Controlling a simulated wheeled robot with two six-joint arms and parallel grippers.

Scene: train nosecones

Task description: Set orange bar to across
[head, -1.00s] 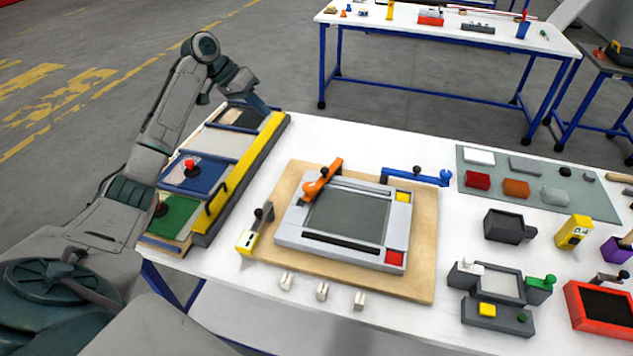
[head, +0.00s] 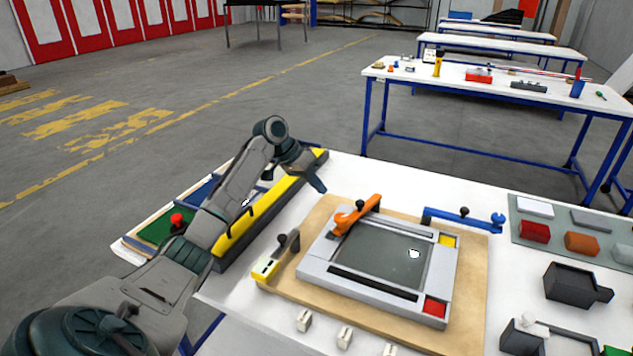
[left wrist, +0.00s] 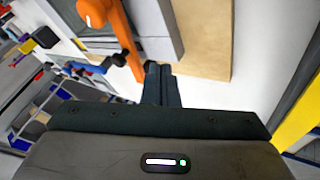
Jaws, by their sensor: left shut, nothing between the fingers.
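The orange bar (head: 372,202) sits at the upper left corner of a light grey frame (head: 315,262) with a dark grey panel (head: 385,255). It slants from a rounded end at lower left to a far end at upper right, with a black knob on it. The bar also shows in the left wrist view (left wrist: 122,38), left of the fingers. My left gripper (head: 321,187) is shut and empty. It hangs above the table, left of the bar and apart from it. In the left wrist view its fingers (left wrist: 159,72) are together. My right gripper is out of view.
The frame lies on a wooden board (head: 470,260). A blue bar (head: 463,218) is behind it at right. A yellow block with a grey lever (head: 268,268) stands at left. A yellow rail (head: 300,180) edges the left panels. Small white blocks (head: 345,336) stand in front.

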